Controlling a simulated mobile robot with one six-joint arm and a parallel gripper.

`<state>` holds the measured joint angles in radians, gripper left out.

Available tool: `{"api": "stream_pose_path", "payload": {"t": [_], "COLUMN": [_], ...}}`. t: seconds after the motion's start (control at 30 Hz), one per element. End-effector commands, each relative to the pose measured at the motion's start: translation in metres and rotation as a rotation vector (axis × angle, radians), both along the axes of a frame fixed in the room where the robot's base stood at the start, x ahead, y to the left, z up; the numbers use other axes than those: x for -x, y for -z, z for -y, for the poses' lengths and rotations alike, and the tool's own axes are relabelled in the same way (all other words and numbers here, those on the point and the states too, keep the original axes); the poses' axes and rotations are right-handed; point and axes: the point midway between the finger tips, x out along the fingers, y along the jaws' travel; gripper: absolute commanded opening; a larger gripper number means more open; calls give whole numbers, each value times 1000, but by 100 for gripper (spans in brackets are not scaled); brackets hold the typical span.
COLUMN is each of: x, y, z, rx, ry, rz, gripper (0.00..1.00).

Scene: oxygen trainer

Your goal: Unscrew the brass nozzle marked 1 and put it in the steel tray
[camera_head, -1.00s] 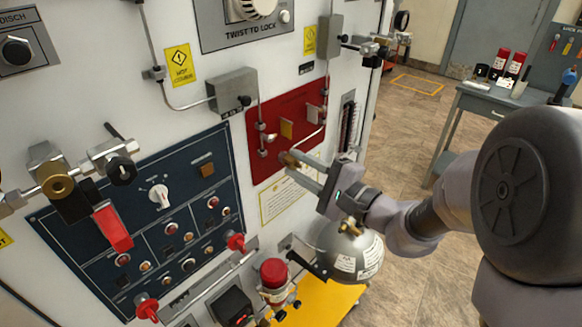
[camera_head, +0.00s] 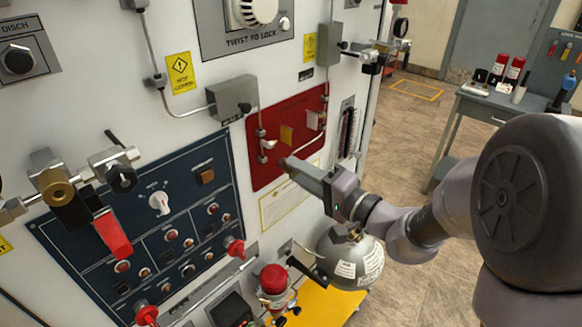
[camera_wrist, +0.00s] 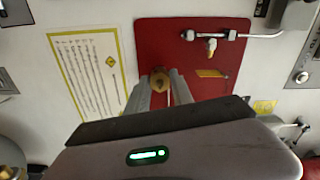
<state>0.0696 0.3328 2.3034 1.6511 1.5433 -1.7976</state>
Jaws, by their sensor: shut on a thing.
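The brass nozzle (camera_wrist: 159,80) shows between the fingertips in the wrist view, in front of the lower edge of the red panel (camera_wrist: 217,85). My gripper (camera_wrist: 158,88) is shut on it. In the head view my gripper (camera_head: 287,164) reaches in from the right to the red panel (camera_head: 268,178), and its fingers mostly hide the nozzle. I cannot read a number on the nozzle, nor tell how far it is threaded in. I cannot make out the steel tray in either view.
A white fitting (camera_wrist: 211,45) on a pipe and a yellow tag (camera_wrist: 211,73) are close by on the panel. A silver sphere tank (camera_head: 350,258) stands below my arm. A grey workbench (camera_head: 490,104) with several items is at right. Floor between is clear.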

Motion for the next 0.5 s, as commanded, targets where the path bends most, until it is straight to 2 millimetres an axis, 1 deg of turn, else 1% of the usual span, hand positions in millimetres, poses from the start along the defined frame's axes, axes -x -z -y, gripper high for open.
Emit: {"api": "stream_pose_path", "payload": {"t": [0.1,0.2,0.27,0.5], "x": [0,0,0,0], "y": [0,0,0,0], "z": [0,0,0,0], "rx": [23,134,174,189], "ry": [0,0,0,0], "rz": [29,171,223,242], "gripper": [0,0,0,0]}}
